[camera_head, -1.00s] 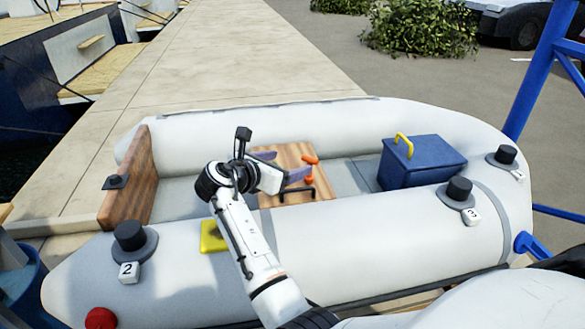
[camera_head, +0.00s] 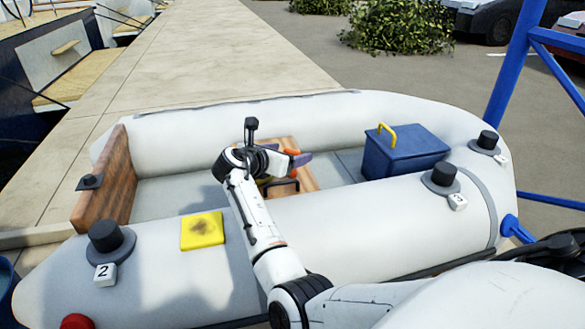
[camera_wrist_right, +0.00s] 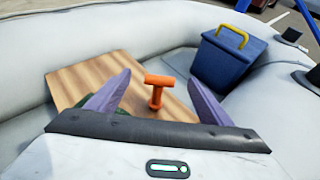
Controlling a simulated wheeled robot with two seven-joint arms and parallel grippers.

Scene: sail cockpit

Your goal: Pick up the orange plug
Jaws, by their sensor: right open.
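The orange plug (camera_wrist_right: 157,90) has a T-shaped top and stands upright on a wooden board (camera_wrist_right: 85,83) inside the grey dinghy. In the right wrist view it shows between and beyond the two purple fingers of my right gripper (camera_wrist_right: 158,98), which are spread wide with nothing held. In the head view my right gripper (camera_head: 287,157) is over the board (camera_head: 306,178), and only a bit of orange shows beside its fingers. Whether a finger touches the plug cannot be told. My left gripper is in neither view.
A blue box (camera_head: 405,155) with a yellow handle stands right of the board. A wooden transom (camera_head: 110,185) closes the boat's left end. A yellow patch (camera_head: 202,231) and black knobs sit on the near tube (camera_head: 350,225).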

